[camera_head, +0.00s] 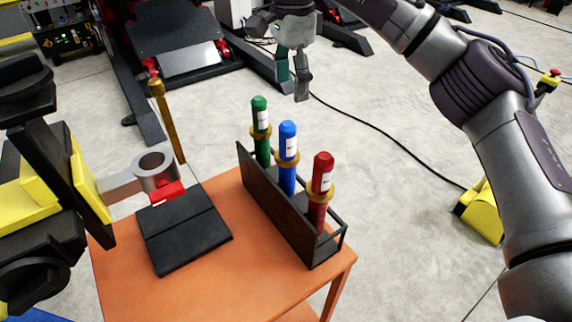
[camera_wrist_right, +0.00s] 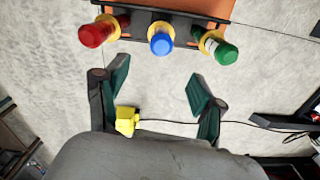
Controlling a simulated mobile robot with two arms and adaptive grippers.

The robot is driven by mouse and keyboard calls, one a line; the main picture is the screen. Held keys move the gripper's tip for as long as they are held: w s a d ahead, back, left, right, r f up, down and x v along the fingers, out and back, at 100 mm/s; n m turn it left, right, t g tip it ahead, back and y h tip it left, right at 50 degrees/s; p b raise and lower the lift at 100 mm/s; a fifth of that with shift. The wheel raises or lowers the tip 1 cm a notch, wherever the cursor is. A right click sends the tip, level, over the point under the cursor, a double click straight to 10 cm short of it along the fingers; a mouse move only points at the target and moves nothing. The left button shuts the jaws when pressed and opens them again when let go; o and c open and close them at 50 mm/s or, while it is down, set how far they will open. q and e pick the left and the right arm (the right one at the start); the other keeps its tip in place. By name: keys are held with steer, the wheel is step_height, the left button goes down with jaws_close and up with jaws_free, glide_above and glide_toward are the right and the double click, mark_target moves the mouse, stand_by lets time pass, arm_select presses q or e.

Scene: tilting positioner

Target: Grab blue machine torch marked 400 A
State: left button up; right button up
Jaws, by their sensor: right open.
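A blue torch (camera_head: 288,158) stands upright in the middle of a black rack (camera_head: 277,205) on the orange table. A green torch (camera_head: 260,130) stands at its far side and a red torch (camera_head: 320,190) at its near side. Each has a brass-coloured ring and a white label; the label text is too small to read. My right gripper (camera_head: 292,90) is open and empty, beyond the rack and above the floor. In the right wrist view the blue torch's top (camera_wrist_right: 161,43) lies ahead, between the lines of the open fingers (camera_wrist_right: 157,85). My left gripper is not clearly seen.
The orange table (camera_head: 210,285) also bears a black plate block (camera_head: 187,240) and a grey ring fixture (camera_head: 153,168) left of the rack. A brass rod (camera_head: 166,120) rises behind it. A black cable crosses the open floor, and a yellow block (camera_head: 481,212) stands right.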

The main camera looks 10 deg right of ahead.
mark_target(290, 123)
step_height(290, 123, down, 8)
steer(key=shift+p, duration=0.7)
steer(key=shift+s+a+f+p, duration=0.15)
steer(key=shift+f+p, duration=0.25)
steer(key=shift+f, duration=0.05)
steer(key=f, duration=0.1)
steer(key=f+p, duration=0.2)
steer(key=shift+a+f, duration=0.25)
steer(key=shift+f, duration=0.55)
jaws_close()
steer(key=shift+r, duration=0.15)
